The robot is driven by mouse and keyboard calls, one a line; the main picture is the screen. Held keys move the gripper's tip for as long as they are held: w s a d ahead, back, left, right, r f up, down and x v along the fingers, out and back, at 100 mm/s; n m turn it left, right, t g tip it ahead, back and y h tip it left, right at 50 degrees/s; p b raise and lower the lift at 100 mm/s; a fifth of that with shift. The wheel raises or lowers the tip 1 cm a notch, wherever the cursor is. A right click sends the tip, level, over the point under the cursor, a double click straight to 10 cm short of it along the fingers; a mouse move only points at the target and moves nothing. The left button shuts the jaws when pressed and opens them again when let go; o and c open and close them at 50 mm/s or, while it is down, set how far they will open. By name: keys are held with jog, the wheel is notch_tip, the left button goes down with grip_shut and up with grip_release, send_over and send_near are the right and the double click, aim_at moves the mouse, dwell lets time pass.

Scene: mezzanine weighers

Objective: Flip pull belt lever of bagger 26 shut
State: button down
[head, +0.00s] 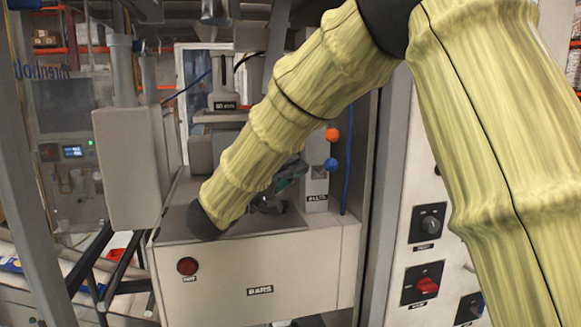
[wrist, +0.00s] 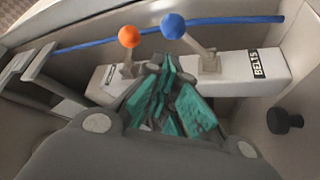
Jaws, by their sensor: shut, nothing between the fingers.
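Two ball-topped levers stand on a pale block (wrist: 235,82) labelled BELTS. One has an orange ball (wrist: 129,37) and the other a blue ball (wrist: 173,26); they also show in the head view as orange (head: 332,134) above blue (head: 330,164). I cannot read which is the pull belt lever. My gripper (wrist: 166,82) is shut and empty, its teal-padded fingers pointing at the block. In the wrist view its tips appear between the two lever stems; contact cannot be told. In the head view my gripper (head: 285,185) is partly hidden by my arm.
A blue hose (wrist: 225,20) runs behind the levers. A dark knob (wrist: 285,120) is at right in the wrist view. The cabinet labelled BARS (head: 258,270) has a red button (head: 187,266). A panel with a red switch (head: 427,285) stands to the right.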

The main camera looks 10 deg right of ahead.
aim_at(327, 169)
jog(key=p+x, duration=0.1)
jog(key=x, duration=0.5)
jog(key=shift+w+d, duration=0.3)
